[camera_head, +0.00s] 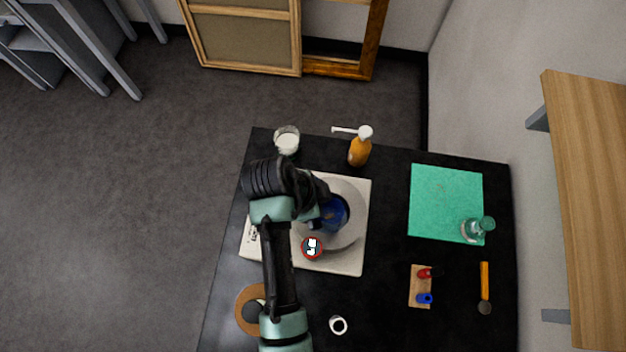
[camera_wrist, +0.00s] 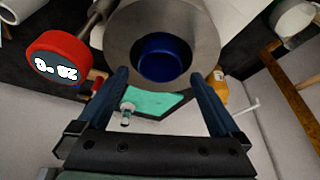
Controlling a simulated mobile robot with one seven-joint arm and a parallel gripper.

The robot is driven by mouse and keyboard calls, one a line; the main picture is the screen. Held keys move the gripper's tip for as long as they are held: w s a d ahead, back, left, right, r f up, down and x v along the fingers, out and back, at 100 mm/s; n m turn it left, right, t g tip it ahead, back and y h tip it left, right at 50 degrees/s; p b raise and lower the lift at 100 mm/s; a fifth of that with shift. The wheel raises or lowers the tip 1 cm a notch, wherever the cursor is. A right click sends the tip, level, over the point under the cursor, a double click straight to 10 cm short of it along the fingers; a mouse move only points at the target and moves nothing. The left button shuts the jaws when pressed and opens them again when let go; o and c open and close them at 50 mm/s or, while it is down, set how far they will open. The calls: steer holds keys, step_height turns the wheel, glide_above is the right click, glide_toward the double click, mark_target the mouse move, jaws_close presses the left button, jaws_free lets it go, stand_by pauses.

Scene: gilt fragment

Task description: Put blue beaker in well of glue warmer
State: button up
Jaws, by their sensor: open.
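The glue warmer (camera_head: 350,255) is a pale square base with a grey round rim, near the table's left side. The warmer's rim also shows in the wrist view (camera_wrist: 205,30). The blue beaker (camera_head: 335,213) appears to sit inside the well, ringed by the grey rim; its round opening shows in the wrist view (camera_wrist: 163,58). How deep it sits I cannot tell. My gripper (camera_head: 320,207) is at the beaker's left side in the head view. In the wrist view my gripper (camera_wrist: 161,80) is open, its fingers apart on either side with gaps to the beaker.
A red-rimmed dial (camera_head: 312,247) stands at the warmer's front. A white-filled glass (camera_head: 287,140) and an orange pump bottle (camera_head: 360,150) stand behind. A green mat (camera_head: 440,195) with a glass bottle (camera_head: 475,230) lies right. A tape roll (camera_head: 243,318) lies front left.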

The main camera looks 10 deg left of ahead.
steer(key=p+v, duration=0.1)
steer(key=v, duration=0.9)
steer(key=shift+a, duration=0.1)
steer(key=w+r+n+t+y, duration=0.1)
steer(key=w+r+n+t, duration=0.1)
steer(key=w+r+t, duration=0.5)
steer(key=w+r+n+t+y, duration=0.1)
steer(key=w+r+n, duration=0.3)
steer(key=r, duration=0.7)
steer(key=w+r+n+t+y, duration=0.1)
steer(key=w+r+t, duration=0.3)
steer(key=w+r, duration=0.45)
step_height(320, 180, up, 18)
steer(key=s+d+n+t+y, duration=0.1)
steer(key=s+d+n+t, duration=0.15)
steer(key=t, duration=0.35)
steer(key=s+d+r+n+t, duration=0.1)
steer(key=s+r+t, duration=0.3)
steer(key=r, duration=0.4)
steer(key=s+d+r+n+t, duration=0.1)
steer(key=s+r+n+t, duration=0.2)
steer(key=s+r, duration=0.4)
steer(key=shift+d+r+t, duration=0.3)
steer(key=shift+r+t, duration=0.1)
steer(key=shift+r, duration=0.6)
